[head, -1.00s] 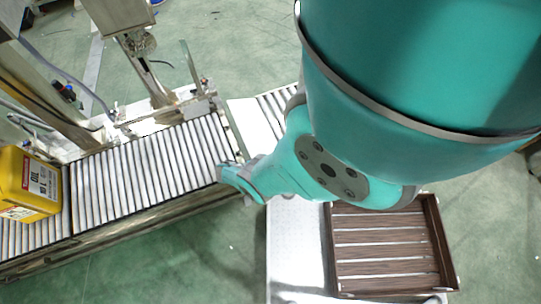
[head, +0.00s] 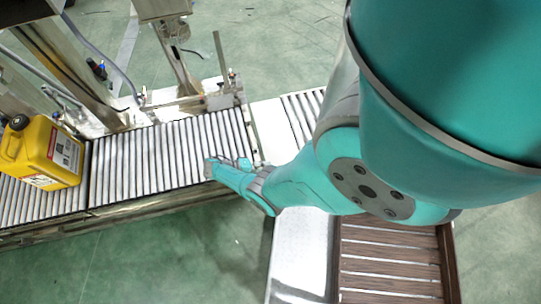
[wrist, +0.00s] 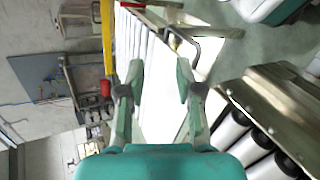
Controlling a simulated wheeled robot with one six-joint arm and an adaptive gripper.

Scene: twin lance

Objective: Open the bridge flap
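A pale flat plate (head: 271,123), which looks like the bridge flap, spans the gap between two roller conveyor sections in the head view. In the wrist view a bright white panel (wrist: 158,105) lies beyond and between my fingers, with a dark bent handle (wrist: 194,46) near its upper right; I cannot tell whether this is the same plate. My gripper (wrist: 159,70) is open and empty, its two fingers apart. In the head view my gripper (head: 228,165) is over the near edge of the left rollers, left of the plate. Contact cannot be seen.
A yellow oil jug (head: 52,153) stands on the left conveyor (head: 160,160). A metal post frame (head: 180,70) rises behind it. Rollers (wrist: 255,135) show at the wrist view's lower right.

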